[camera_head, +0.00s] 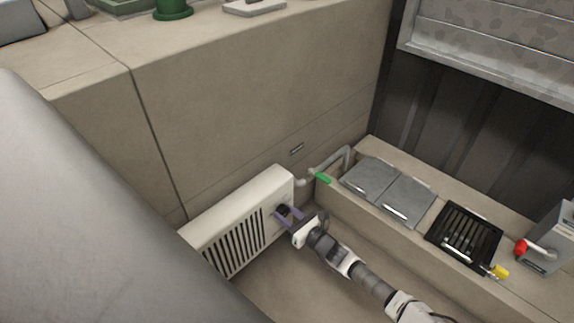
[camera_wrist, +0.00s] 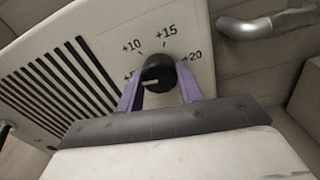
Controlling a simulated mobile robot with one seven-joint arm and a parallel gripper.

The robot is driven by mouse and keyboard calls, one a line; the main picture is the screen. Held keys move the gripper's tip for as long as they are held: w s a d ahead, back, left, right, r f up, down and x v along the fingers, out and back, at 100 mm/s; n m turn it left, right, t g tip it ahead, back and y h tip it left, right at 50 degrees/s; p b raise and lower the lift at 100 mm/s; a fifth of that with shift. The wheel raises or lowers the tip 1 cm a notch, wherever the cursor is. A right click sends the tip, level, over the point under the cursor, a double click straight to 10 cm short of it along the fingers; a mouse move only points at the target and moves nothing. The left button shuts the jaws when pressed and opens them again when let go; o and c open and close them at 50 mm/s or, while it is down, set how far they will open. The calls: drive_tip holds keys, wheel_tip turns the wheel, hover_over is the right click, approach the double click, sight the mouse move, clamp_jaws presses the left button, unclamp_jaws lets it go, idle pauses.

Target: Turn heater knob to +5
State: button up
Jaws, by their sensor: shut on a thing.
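The white heater (camera_head: 238,222) stands against the beige wall, with dark slots in its front. Its round black knob (camera_wrist: 157,70) shows in the wrist view, and is small and dark in the head view (camera_head: 283,210). My gripper (camera_head: 287,214) is shut on the knob, with a purple finger on each side of it in the wrist view (camera_wrist: 160,84). The labels +10, +15 and +20 are readable around the knob. A label at the left is partly hidden by the left finger. The knob's white line points left and slightly down, roughly toward that label.
A grey pipe (camera_wrist: 265,23) with a green handle (camera_head: 322,177) runs beside the heater. A low ledge at the right carries grey covers (camera_head: 408,200), a black grate (camera_head: 464,235) and a grey box with a red-ended lever (camera_head: 521,247). A beige wall rises behind the heater.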

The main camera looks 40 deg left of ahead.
drive_tip(key=shift+n, duration=0.7)
drive_tip(key=o, duration=1)
drive_tip(key=s+d+p, duration=0.1)
drive_tip(key=d+p, duration=0.2)
drive_tip(key=d, duration=1.1)
